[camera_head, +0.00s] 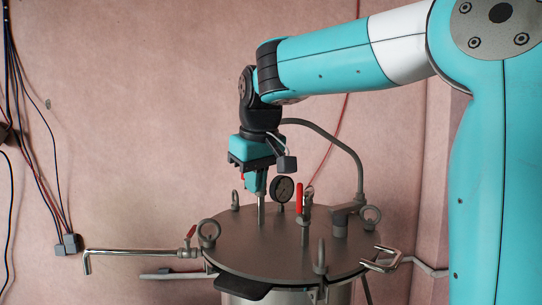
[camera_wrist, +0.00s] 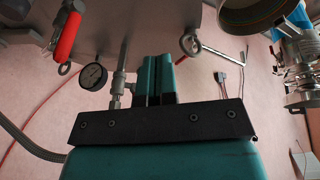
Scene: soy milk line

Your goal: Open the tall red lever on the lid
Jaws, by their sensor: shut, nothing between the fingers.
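The tall red lever (camera_head: 299,198) stands upright on a metal fitting on the grey round lid (camera_head: 262,255), right of my gripper in the head view. In the wrist view a red lever (camera_wrist: 67,37) is at the upper left, apart from my fingers. My gripper (camera_head: 257,190) points down over the back left part of the lid, with its teal fingers together and nothing between them. The fingers (camera_wrist: 158,62) also show in the wrist view, right of a vertical metal fitting. Whether the fingertips touch the fitting behind them cannot be told.
A round pressure gauge (camera_head: 282,188) stands between my gripper and the red lever. Ring bolts (camera_head: 208,231) line the lid's edge. A small red handle (camera_head: 191,231) and a bent pipe (camera_head: 130,252) are at the left. A curved hose (camera_head: 345,150) rises behind the lid.

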